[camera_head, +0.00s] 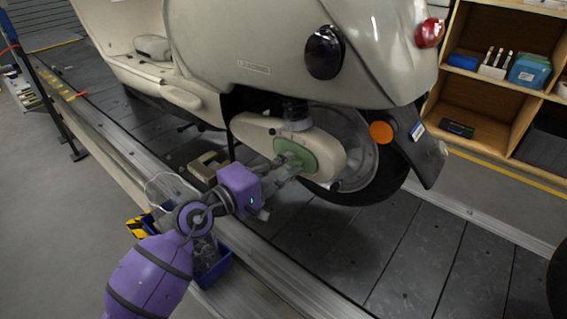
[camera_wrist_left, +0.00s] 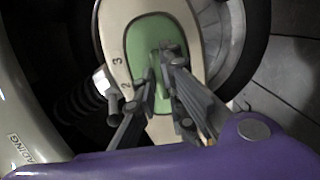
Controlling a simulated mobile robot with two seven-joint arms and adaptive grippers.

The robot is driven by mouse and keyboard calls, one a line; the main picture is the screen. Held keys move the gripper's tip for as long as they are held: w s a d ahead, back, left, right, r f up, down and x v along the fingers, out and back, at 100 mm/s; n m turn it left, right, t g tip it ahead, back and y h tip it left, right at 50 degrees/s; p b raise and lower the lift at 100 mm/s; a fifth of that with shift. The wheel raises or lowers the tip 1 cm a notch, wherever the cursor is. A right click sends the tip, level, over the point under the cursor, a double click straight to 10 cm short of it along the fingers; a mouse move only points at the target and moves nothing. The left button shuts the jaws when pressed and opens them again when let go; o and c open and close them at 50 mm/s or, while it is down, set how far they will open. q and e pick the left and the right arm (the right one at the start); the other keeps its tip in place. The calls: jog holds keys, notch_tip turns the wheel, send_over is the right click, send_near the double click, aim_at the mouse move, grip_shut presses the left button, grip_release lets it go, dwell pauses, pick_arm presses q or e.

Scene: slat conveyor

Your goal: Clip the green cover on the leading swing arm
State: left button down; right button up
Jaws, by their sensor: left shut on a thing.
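The green cover (camera_head: 300,150) lies against the cream swing arm (camera_head: 328,160) beside the scooter's rear wheel. It also shows in the left wrist view (camera_wrist_left: 143,37), inside the rounded outline of the swing arm (camera_wrist_left: 192,15). My left gripper (camera_head: 290,160) is at the cover, with its fingers shut on a raised part in the cover's middle. In the left wrist view the fingertips (camera_wrist_left: 164,62) come together there and hide part of the cover. I cannot tell whether the cover is fully seated. My right gripper is not in view.
The cream scooter (camera_head: 210,40) stands on the dark slat conveyor (camera_head: 420,250). A blue bin (camera_head: 212,272) sits at the conveyor's near edge, below my left arm. A wooden shelf (camera_head: 485,110) with boxes stands at the right.

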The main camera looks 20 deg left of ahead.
pick_arm(q)
jog(key=shift+w+d, duration=0.1)
jog(key=shift+w, duration=0.05)
jog(key=c, duration=1.7)
grip_release()
jog(key=shift+c, duration=0.2)
jog(key=v, duration=1.2)
